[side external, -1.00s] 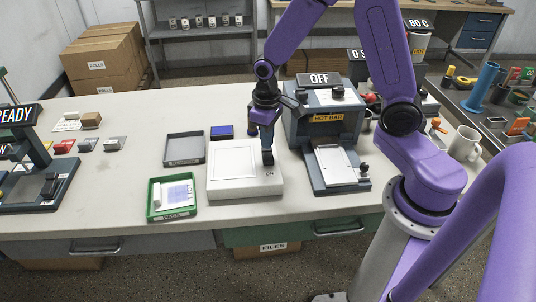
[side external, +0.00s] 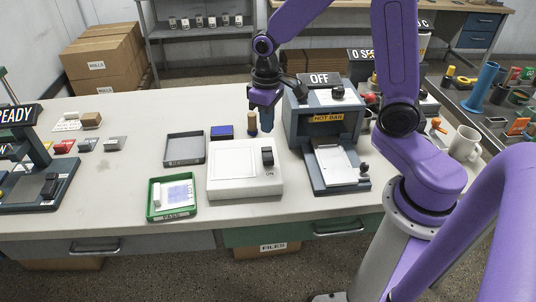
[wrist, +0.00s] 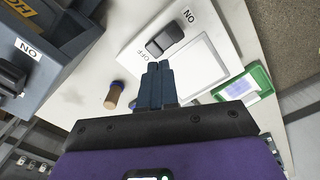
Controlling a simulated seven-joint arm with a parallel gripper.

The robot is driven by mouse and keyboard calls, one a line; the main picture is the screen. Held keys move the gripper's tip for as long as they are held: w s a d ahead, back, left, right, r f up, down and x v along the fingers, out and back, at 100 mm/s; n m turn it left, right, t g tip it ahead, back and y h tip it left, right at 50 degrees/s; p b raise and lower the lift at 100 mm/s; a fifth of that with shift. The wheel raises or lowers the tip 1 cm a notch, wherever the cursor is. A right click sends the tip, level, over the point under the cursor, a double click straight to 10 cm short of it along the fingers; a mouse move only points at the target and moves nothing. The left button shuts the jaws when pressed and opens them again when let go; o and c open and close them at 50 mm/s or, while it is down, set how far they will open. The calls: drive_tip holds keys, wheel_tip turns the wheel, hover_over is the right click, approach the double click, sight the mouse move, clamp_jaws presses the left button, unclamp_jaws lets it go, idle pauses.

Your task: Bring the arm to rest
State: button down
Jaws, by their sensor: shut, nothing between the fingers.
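My gripper (side external: 266,122) is shut and empty. It hangs above the bench, over the back edge of the white box with the rocker switch (side external: 245,172). In the wrist view my shut fingers (wrist: 157,70) point toward that box. The box has a pale square panel and a black rocker switch (side external: 267,156) beside an ON label. My fingers are apart from the switch.
The hot bar machine (side external: 325,117), with an OFF sign, stands right of my gripper. A wooden stamp (side external: 252,124) and a blue pad (side external: 222,132) stand behind the box. A grey tray (side external: 185,148) and a green PASS tray (side external: 172,214) holding a sheet lie left.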

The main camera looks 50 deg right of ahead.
drive_tip(key=shift+a, duration=0.1)
drive_tip(key=s+a+r+n, duration=0.1)
drive_tip(key=s+n, duration=0.3)
drive_tip(key=s, duration=0.7)
drive_tip(key=s+a+r+n, duration=0.1)
drive_tip(key=s+r+n, duration=0.3)
drive_tip(key=s, duration=0.8)
drive_tip(key=shift+a+r+n, duration=0.15)
drive_tip(key=shift+a+n, duration=0.1)
drive_tip(key=shift+n, duration=0.55)
drive_tip(key=shift+w, duration=0.1)
drive_tip(key=w+r+m, duration=0.2)
drive_tip(key=w+m, duration=0.1)
drive_tip(key=w, duration=1.7)
drive_tip(key=shift+w+d+m, duration=0.25)
drive_tip(key=shift+m, duration=0.05)
drive_tip(key=shift+f, duration=0.1)
